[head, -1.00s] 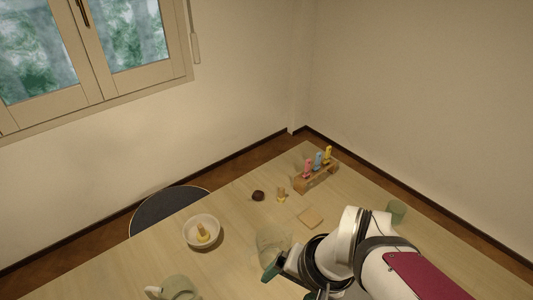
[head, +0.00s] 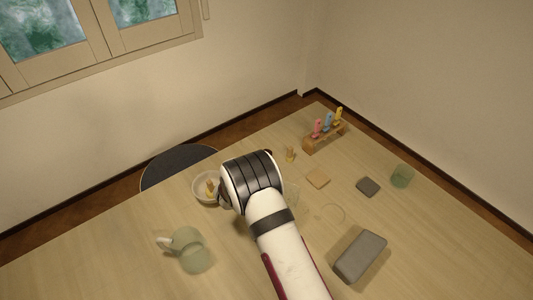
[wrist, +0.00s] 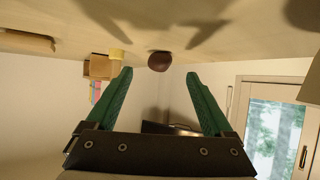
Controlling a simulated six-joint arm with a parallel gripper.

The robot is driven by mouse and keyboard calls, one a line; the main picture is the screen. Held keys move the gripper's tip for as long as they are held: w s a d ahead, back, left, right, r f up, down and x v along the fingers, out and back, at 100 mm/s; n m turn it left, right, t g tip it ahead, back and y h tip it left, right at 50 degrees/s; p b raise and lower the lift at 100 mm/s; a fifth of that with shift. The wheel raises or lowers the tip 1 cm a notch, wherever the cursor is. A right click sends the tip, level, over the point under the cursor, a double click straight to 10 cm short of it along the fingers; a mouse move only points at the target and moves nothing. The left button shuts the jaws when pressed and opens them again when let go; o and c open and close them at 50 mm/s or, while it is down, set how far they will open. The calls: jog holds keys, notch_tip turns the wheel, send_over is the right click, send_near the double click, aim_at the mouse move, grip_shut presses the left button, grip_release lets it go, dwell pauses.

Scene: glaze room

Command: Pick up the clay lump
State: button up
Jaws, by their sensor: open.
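The clay lump is a dark brown, roundish lump (wrist: 159,61) on the table, seen in the wrist view just beyond and between my fingertips. In the head view only a small dark edge of it shows past my arm. My gripper (wrist: 158,74) has two green fingers, spread wide with nothing between them. The lump looks apart from both fingers. In the head view my gripper is hidden behind my arm.
A pale bowl (head: 198,198) stands left of my arm and a green jug (head: 194,253) nearer.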

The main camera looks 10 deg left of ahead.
jog(key=x, duration=0.5)
jog(key=shift+w+f, duration=0.2)
jog(key=shift+w, duration=0.05)
grip_shut()
